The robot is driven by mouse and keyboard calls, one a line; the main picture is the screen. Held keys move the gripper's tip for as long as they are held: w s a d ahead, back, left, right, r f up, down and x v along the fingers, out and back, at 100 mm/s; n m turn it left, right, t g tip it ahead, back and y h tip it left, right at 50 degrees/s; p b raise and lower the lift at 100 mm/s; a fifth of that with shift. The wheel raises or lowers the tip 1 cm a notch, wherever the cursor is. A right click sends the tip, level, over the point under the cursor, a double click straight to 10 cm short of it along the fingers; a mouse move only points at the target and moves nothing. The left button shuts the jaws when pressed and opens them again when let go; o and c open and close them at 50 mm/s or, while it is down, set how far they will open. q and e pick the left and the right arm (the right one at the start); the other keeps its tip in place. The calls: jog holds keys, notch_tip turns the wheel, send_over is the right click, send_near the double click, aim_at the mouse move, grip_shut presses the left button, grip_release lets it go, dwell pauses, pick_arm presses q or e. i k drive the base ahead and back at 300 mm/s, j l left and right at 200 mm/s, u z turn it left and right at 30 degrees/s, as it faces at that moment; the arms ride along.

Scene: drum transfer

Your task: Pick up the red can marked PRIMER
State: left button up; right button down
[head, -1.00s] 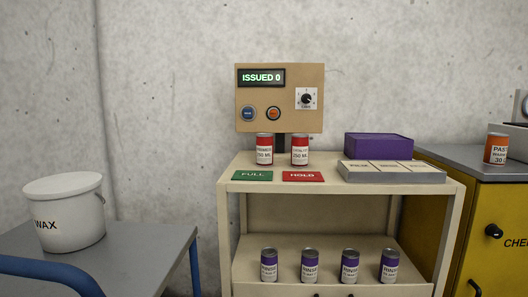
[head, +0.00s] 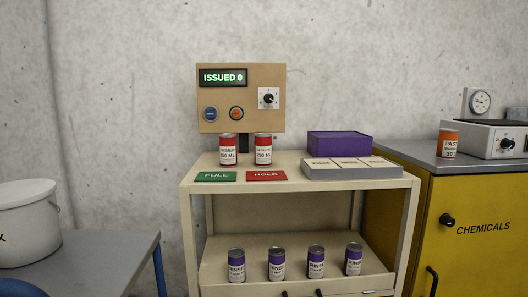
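Two red cans with white labels stand upright side by side on the top shelf of the cream cart (head: 300,186), below the control box. The left one is the PRIMER can (head: 228,150), with a label that seems to read PRIMER 250 ML. The right red can (head: 263,150) has a different word, which looks like CATALYST, above 250 ML. A small gap separates the two cans. Neither of my grippers is in view.
A green FULL card (head: 215,176) and a red HOLD card (head: 266,175) lie before the cans. A purple box (head: 339,145) and a sectioned tray (head: 351,172) are right. Several purple cans stand below. A yellow cabinet (head: 470,215) stands right, a grey table (head: 100,255) left.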

aim_at(227, 141)
jog(key=i+l, duration=0.2)
jog(key=i, duration=0.25)
jog(key=i+l, duration=0.2)
jog(key=i, duration=0.25)
jog(key=i+l+z, duration=0.1)
jog(key=i, duration=0.35)
jog(key=l, duration=0.1)
